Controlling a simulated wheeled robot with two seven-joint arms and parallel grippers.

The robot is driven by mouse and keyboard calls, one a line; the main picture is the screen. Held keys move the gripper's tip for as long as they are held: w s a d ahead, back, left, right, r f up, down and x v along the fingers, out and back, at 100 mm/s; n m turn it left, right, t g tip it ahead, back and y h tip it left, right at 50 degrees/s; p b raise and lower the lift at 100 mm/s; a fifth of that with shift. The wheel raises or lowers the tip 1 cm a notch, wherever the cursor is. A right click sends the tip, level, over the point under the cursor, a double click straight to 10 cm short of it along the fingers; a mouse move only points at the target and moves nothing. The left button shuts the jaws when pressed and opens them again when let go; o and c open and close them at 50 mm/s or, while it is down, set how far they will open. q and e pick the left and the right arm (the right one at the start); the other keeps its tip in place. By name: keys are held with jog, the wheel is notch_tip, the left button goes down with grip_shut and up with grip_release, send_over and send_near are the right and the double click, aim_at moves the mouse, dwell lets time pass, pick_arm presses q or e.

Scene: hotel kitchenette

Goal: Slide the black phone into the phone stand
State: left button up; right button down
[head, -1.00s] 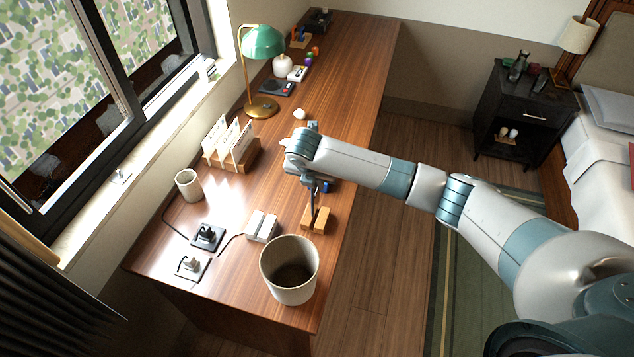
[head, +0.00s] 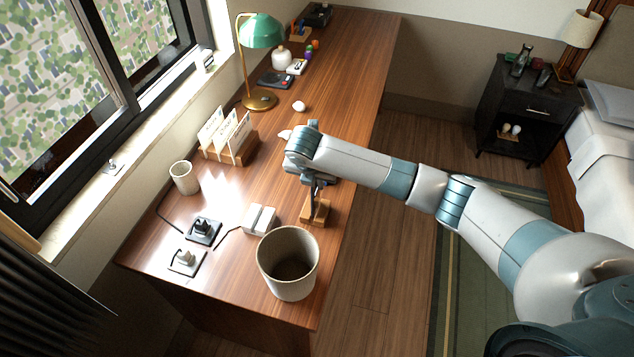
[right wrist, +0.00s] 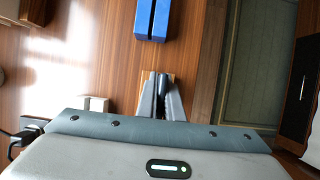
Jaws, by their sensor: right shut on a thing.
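The phone stand (head: 321,219) is a small wooden block near the table's right edge, beyond the large bin. Its wood also shows in the right wrist view (right wrist: 171,76), behind the fingertips. My right gripper (right wrist: 161,88) is shut on the black phone (right wrist: 162,82), seen as a narrow dark strip between the fingers. In the head view my right gripper (head: 315,197) points down over the stand. The wrist and fingers hide most of the phone and part of the stand. I cannot tell how deep the phone sits in the slot. My left gripper is out of view.
A cream bin (head: 289,290) stands in front of the stand. A white slotted block (head: 259,219) is to its left. A blue block (right wrist: 152,20) lies beyond the stand. A letter rack (head: 230,152), cup (head: 184,178) and lamp (head: 262,31) stand farther left.

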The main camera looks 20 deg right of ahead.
jog(key=shift+f+b, duration=0.3)
jog(key=shift+f, duration=0.7)
jog(key=shift+f, duration=0.1)
jog(key=c, duration=1.8)
grip_release()
jog(key=b+v, duration=0.2)
jog(key=v, duration=1.5)
jog(key=shift+r+b, duration=0.25)
jog(key=shift+b, duration=0.15)
